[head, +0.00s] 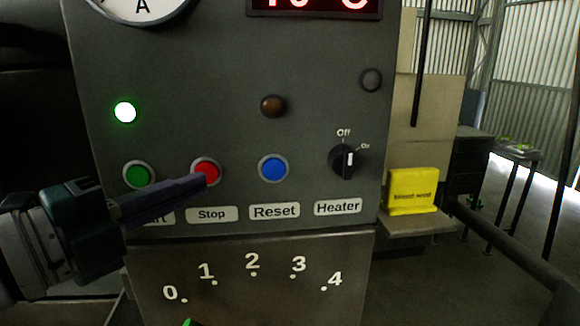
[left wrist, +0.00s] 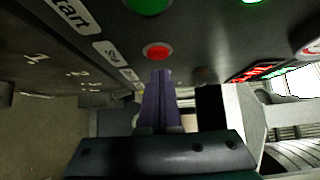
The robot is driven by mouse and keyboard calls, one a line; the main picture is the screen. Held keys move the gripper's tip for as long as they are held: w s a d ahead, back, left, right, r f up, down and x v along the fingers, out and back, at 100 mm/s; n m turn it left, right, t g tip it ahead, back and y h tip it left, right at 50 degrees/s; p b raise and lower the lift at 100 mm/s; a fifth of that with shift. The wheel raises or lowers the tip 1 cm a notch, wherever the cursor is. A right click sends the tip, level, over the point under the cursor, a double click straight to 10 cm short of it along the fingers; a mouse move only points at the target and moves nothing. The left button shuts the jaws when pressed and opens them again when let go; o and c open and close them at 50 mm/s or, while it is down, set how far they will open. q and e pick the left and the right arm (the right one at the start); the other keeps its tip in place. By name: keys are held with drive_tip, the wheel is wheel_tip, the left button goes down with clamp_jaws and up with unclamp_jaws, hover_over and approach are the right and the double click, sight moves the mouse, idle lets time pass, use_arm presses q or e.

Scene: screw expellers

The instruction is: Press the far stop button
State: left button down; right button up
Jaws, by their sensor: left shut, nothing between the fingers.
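The red stop button (head: 206,171) sits in a silver ring on the dark control panel, above a white "Stop" label (head: 212,214). It also shows in the left wrist view (left wrist: 158,50). My left gripper (head: 212,180) comes in from the left with its dark purple fingers shut and empty. Its fingertips overlap the lower edge of the button in the head view. In the left wrist view the fingertips (left wrist: 161,73) lie just below the button; I cannot tell whether they touch it. My right gripper is not in view.
A green button (head: 139,174) is left of the stop button, and a blue reset button (head: 273,168) is right of it. A heater knob (head: 346,161) is farther right. A green lamp (head: 125,112) is lit above. A yellow block (head: 412,191) stands on a ledge at right.

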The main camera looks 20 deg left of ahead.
use_arm(q)
drive_tip(key=shift+w+a, duration=0.45)
drive_tip(key=shift+w, duration=0.25)
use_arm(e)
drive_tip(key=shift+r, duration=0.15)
